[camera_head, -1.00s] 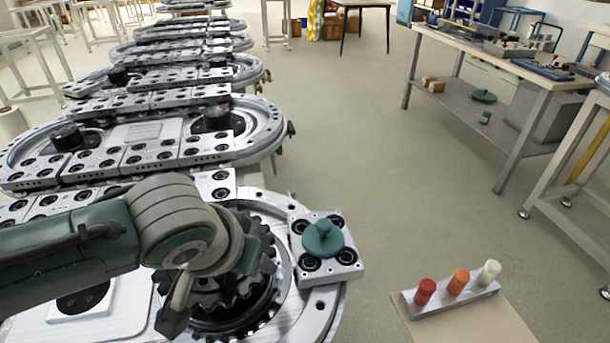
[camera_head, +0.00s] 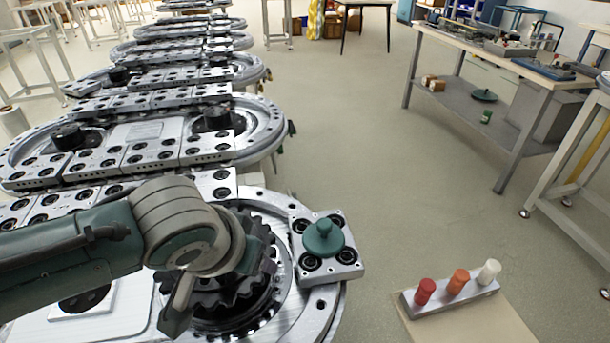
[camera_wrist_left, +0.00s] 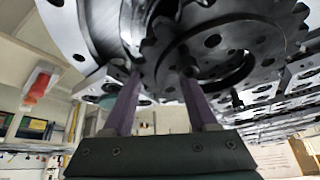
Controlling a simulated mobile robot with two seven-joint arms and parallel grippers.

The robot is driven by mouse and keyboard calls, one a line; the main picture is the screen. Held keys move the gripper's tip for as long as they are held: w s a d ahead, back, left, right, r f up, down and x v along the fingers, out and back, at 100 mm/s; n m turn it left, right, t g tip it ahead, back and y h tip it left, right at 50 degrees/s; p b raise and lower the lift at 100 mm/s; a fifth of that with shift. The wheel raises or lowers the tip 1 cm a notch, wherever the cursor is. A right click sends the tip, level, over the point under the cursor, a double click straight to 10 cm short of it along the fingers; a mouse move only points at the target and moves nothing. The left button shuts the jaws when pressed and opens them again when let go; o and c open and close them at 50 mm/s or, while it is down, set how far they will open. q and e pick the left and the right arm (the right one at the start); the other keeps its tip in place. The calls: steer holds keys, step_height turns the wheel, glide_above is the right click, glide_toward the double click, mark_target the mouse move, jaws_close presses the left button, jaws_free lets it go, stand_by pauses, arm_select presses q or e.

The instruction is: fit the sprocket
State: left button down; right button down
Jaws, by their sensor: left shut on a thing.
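The black toothed sprocket (camera_head: 235,308) is at the near end of the ring track (camera_head: 318,322), over its round opening. It also shows large in the left wrist view (camera_wrist_left: 225,45), with teeth and several round holes. My left gripper (camera_head: 215,285) reaches in from the left over the sprocket. In the left wrist view its two purplish fingers (camera_wrist_left: 160,95) are apart and reach up to the sprocket, shut on it. The arm hides part of the sprocket, so I cannot tell whether it is fully seated. My right gripper is not in view.
A grey block with a teal knobbed cap (camera_head: 323,238) sits on the track just right of the sprocket. A rack with red, orange and white pegs (camera_head: 452,290) stands on a small table at the lower right. Open floor (camera_head: 400,190) lies between the track and the workbench (camera_head: 530,75).

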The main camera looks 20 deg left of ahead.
arm_select(q)
steer(key=shift+r, duration=0.2)
steer(key=shift+c, duration=1.6)
jaws_free()
steer(key=shift+w, duration=0.1)
steer(key=shift+o, duration=1)
steer(key=shift+f, duration=0.15)
steer(key=shift+s+r+p, duration=0.3)
steer(key=shift+r+p, duration=0.1)
steer(key=p+v, duration=0.2)
steer(key=v, duration=0.6)
steer(key=shift+w, duration=0.1)
steer(key=shift+s+r, duration=0.3)
steer(key=shift+r, duration=0.25)
